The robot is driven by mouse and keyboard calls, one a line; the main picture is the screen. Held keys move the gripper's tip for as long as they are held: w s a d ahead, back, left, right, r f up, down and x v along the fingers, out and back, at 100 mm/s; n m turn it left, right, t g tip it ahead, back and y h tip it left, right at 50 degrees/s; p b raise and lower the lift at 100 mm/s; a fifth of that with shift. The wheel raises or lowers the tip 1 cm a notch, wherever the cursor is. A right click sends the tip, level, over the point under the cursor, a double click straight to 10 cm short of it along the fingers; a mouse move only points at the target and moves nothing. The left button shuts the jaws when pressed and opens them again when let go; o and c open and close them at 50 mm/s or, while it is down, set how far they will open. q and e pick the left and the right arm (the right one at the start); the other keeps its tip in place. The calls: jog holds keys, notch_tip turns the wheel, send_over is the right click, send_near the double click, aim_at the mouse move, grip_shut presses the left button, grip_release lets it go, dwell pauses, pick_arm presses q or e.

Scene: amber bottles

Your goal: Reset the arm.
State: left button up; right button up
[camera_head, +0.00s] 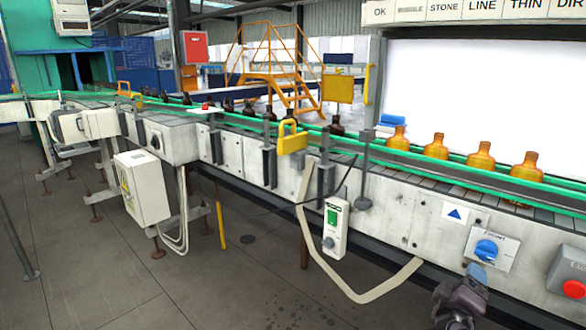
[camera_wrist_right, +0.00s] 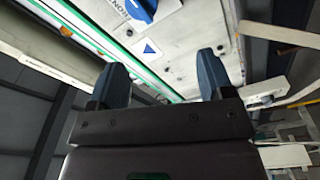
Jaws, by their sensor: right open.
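My right gripper (camera_head: 474,274) is at the bottom right of the head view, in front of the conveyor's side panel and just below the blue rotary knob (camera_head: 487,249). Its blue fingertips overlap the lower part of the knob's plate in the picture; I cannot tell whether they touch. In the right wrist view the right gripper (camera_wrist_right: 161,78) has its two blue fingers wide apart with nothing between them. The blue knob (camera_wrist_right: 141,9) also shows at the top there. My left gripper is not in view.
Amber bottles (camera_head: 480,158) stand in a row on the conveyor (camera_head: 425,180) between green rails. A red button (camera_head: 573,289) is at the right edge. A green-switch box (camera_head: 334,228) and a hanging pale strap (camera_head: 365,298) are left of the gripper. The floor at left is largely open.

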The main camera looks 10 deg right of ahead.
jog(key=s+a+f+m+t+y+p, duration=0.25)
jog(key=s+a+f+y, duration=0.35)
jog(key=s+a+y, duration=0.35)
pick_arm(q)
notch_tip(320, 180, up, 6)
jog(key=p, duration=0.5)
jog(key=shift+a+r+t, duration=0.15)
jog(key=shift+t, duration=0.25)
pick_arm(e)
jog(key=s+a+f+g+y, duration=0.1)
jog(key=s+f, duration=0.2)
jog(key=s, duration=0.4)
jog(key=s+a+f+m+g+y, duration=0.1)
jog(key=s+f+g, duration=0.1)
jog(key=s, duration=0.5)
jog(key=s+a+f+g+y, duration=0.1)
jog(key=s+f, duration=0.3)
jog(key=s, duration=0.4)
jog(key=shift+a+f+g, duration=0.25)
jog(key=shift+f+g, duration=0.05)
jog(key=shift+g, duration=0.25)
